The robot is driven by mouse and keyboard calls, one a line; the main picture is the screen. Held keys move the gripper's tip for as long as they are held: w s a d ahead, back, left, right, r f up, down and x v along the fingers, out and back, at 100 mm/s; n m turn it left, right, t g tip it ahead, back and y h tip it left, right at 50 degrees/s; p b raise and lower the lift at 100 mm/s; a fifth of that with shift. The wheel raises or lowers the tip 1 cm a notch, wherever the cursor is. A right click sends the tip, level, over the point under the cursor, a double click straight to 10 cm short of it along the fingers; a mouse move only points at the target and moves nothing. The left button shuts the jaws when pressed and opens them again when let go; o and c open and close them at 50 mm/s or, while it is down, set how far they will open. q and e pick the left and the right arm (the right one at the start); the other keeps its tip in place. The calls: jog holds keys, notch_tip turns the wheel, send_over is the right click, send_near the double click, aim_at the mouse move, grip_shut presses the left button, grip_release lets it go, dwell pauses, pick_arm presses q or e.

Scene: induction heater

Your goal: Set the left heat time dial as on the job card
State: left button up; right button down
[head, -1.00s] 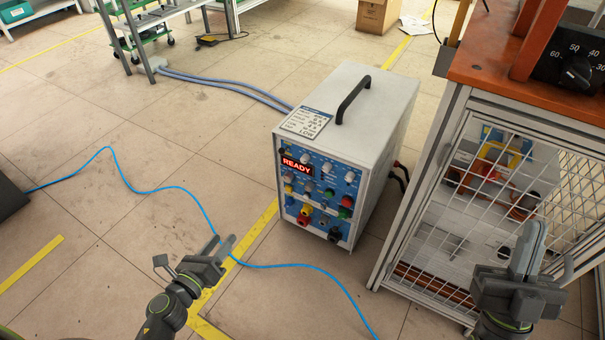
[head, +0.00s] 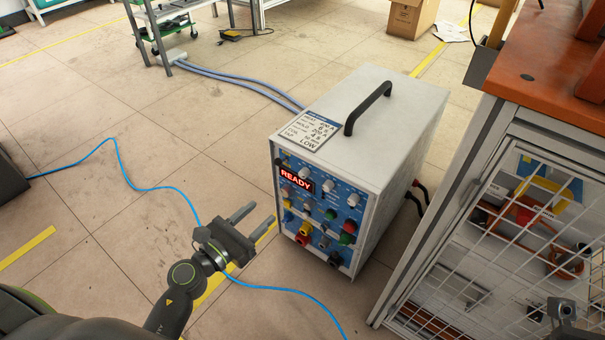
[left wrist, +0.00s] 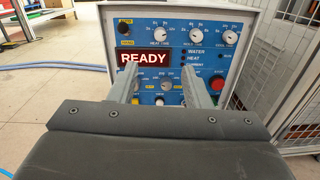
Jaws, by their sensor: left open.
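The heat time dial (head: 303,173) is a white knob at the left of the top row of white dials on the heater's blue front panel. It shows in the left wrist view (left wrist: 160,35) under its scale; I cannot read its setting for sure. The job card (head: 314,130) lies on top of the heater; its small print is only partly legible, with LOW at the bottom. My left gripper (head: 254,221) is open and empty, in front of and left of the panel, apart from it. In the left wrist view its fingers (left wrist: 160,80) sit below the dial.
The heater (head: 385,125) stands on the floor with a black top handle (head: 368,105) and a lit READY display (head: 297,180). More knobs and colored buttons surround the dial. A mesh-sided bench (head: 480,225) is close on the right. A blue cable (head: 170,188) crosses the floor.

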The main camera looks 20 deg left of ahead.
aim_at(301, 176)
pick_arm(q)
jog(key=x, duration=1.5)
jog(key=shift+b, duration=0.3)
jog(key=shift+w+d, duration=0.1)
jog(key=shift+w, duration=0.15)
grip_shut()
